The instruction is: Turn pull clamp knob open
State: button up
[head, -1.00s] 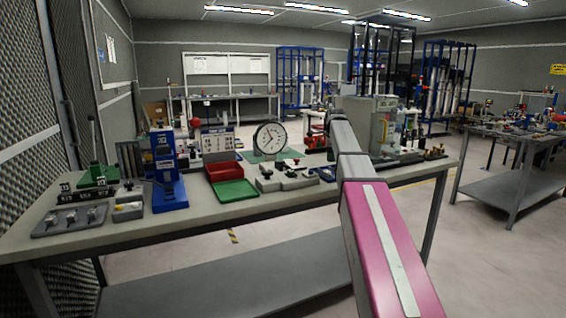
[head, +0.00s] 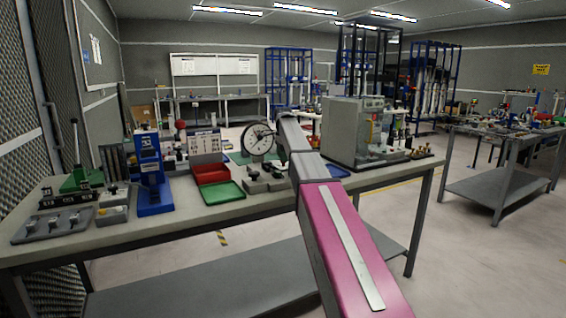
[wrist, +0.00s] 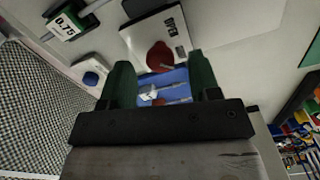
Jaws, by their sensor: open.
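In the wrist view, my gripper (wrist: 160,63) shows two dark green fingers, set apart with nothing gripped. A round red knob (wrist: 159,55) sits on a white plate with black lettering, seen beyond and between the fingertips. A blue part (wrist: 168,88) with a pale metal piece and rod shows between the fingers, below the red knob. I cannot tell for sure which of these belongs to the pull clamp. In the head view my gripper is hidden behind my arm, which reaches over the bench (head: 232,212).
A block marked 0.75 (wrist: 65,25) and a small blue round part (wrist: 90,79) lie at the wrist view's left. On the bench stand a blue fixture (head: 152,175), red bin (head: 211,172), green tray (head: 222,193), dial gauge (head: 257,140) and grey cabinet (head: 343,130).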

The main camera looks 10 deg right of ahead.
jog(key=shift+f, duration=1.4)
jog(key=c, duration=0.9)
jog(key=shift+c, duration=0.2)
